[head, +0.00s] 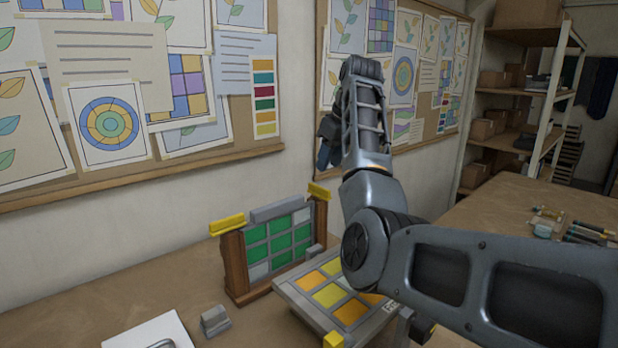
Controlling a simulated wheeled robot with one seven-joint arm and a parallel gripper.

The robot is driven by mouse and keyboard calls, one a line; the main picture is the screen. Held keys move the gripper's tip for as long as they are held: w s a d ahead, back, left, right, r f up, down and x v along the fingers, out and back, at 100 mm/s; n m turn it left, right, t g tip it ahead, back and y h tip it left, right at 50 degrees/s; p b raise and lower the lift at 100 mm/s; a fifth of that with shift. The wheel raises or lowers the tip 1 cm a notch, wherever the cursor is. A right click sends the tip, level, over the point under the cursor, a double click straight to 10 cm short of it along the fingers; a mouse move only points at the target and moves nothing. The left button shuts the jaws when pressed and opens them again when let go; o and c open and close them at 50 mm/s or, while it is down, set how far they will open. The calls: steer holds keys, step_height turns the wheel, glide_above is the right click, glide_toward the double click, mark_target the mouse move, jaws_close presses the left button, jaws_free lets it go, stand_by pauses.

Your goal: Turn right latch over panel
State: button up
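A wooden frame (235,266) stands upright on the table and holds a panel of green and grey squares (281,243). The right latch (319,191), a small yellow bar, sits on top of the right post and points crosswise to the panel. The left latch (227,225), also yellow, sits on the left post and lies roughly along the panel's line. A grey bar (275,208) runs along the panel's top edge. My gripper (324,152) is raised above and behind the right post, apart from the latch. Its fingers are dark and partly hidden by my arm, so their opening is unclear.
A tilted grey tray (286,292) with yellow and orange squares stands in front of the frame, partly behind my arm. A grey block (214,321) and a white sheet (150,335) lie at the front left. The wall with pinned drawings rises close behind.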

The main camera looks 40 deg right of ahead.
mark_target(322, 187)
steer(key=shift+p+x, duration=0.8)
steer(key=shift+x, duration=3.1)
steer(key=shift+c, duration=0.4)
jaws_close()
